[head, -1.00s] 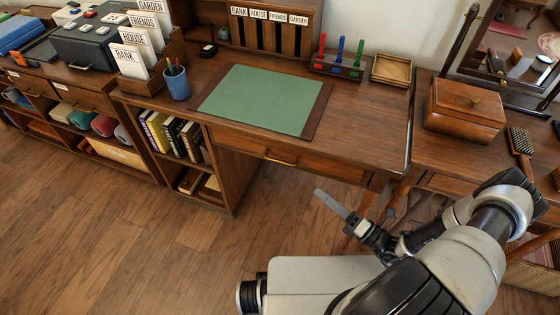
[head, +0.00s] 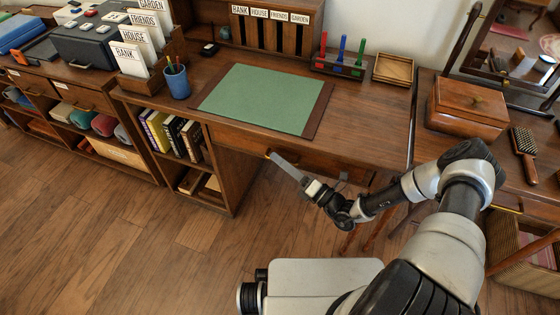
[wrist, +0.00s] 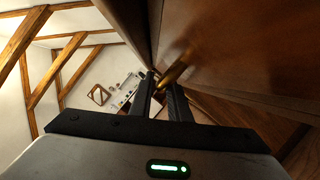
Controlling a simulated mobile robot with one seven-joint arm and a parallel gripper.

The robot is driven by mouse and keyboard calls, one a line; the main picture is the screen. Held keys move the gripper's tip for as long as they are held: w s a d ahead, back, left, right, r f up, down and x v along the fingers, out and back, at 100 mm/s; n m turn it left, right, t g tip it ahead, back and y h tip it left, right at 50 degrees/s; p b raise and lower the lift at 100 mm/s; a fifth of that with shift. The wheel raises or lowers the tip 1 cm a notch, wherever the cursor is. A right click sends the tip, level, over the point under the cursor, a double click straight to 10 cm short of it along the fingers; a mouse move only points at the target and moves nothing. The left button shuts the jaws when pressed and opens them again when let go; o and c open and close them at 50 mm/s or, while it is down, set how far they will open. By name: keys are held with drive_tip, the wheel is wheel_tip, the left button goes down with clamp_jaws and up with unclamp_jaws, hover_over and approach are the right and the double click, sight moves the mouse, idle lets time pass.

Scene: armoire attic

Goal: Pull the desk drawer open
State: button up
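The wooden desk drawer (head: 232,138) sits under the desk top, its front flush with the desk, so it looks shut. Its brass handle is mostly hidden behind my gripper (head: 273,156) in the head view. In the wrist view the handle (wrist: 176,69) shows at the fingertips, close to the wooden front. My gripper (wrist: 161,84) has a gap between its two dark fingers, so it is open. The handle's near end appears in line with that gap; I cannot tell whether the fingers touch it.
The desk top (head: 375,125) carries a green desk pad (head: 265,97) and a blue pencil cup (head: 176,82). A bookshelf compartment (head: 150,160) is left of the drawer. A side table with a wooden box (head: 467,108) stands right. Floor (head: 180,240) in front is clear.

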drive_tip(key=shift+w+a, duration=0.1)
drive_tip(key=shift+w, duration=0.05)
drive_tip(key=shift+c, duration=0.3)
clamp_jaws()
idle(1.1)
